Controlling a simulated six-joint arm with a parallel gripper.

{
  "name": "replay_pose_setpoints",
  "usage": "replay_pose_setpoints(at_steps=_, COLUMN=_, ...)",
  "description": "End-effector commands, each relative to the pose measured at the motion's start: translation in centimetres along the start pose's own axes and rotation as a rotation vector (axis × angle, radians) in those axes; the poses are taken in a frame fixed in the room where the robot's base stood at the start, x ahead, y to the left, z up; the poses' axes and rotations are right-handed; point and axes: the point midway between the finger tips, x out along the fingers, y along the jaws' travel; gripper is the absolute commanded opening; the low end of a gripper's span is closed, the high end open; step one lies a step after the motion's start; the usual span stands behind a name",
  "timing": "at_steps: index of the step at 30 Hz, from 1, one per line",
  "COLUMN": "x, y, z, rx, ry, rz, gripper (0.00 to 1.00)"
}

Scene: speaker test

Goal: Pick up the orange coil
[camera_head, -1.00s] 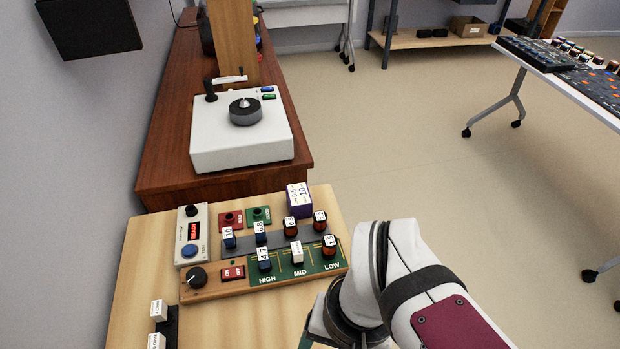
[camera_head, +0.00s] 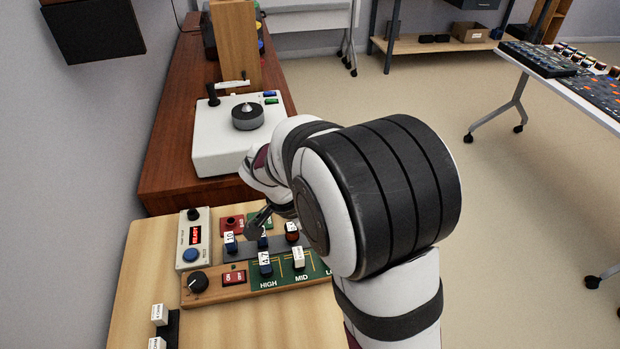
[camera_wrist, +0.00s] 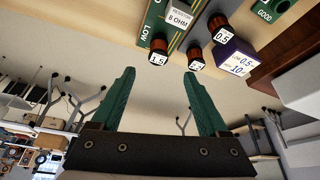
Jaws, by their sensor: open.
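Several orange-brown coils with white number labels show in the wrist view: one marked 1.5 (camera_wrist: 159,44) by LOW on the green board, a small one (camera_wrist: 195,56) to its right, and one marked 0.5 (camera_wrist: 218,28) farther up. In the head view one orange coil (camera_head: 291,231) shows on the grey strip; my arm hides that strip's right part. My gripper (camera_wrist: 158,78) is open and empty, its green fingers apart. In the wrist picture the coils lie above the fingertips, apart from them.
A purple-and-white box (camera_wrist: 235,57) stands beside the coils. Blue parts (camera_head: 265,263) and a white 8 OHM block (camera_head: 298,257) sit on the board. A white device (camera_head: 240,150) stands behind on the brown cabinet (camera_head: 165,150).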

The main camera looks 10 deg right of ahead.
Motion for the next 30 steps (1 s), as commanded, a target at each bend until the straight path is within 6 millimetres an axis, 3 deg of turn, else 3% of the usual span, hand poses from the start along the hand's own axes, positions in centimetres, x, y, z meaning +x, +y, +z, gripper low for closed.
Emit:
replay_pose_setpoints(at_steps=3, x=3.2, y=0.2, z=0.0, rx=0.0, ry=-0.001, rz=0.006, gripper=0.78)
replay_pose_setpoints(at_steps=15, x=10.0, y=0.4, z=0.3, rx=-0.001, ry=-0.003, rz=0.005, gripper=0.78)
replay_pose_setpoints(at_steps=23, x=10.8, y=0.3, z=0.3, rx=0.0, ry=-0.003, rz=0.002, gripper=0.78)
replay_pose_setpoints(at_steps=25, x=10.8, y=0.3, z=0.3, rx=0.0, ry=-0.003, rz=0.002, gripper=0.71)
replay_pose_setpoints(at_steps=30, x=10.8, y=0.3, z=0.3, rx=0.0, ry=-0.002, rz=0.002, gripper=0.4)
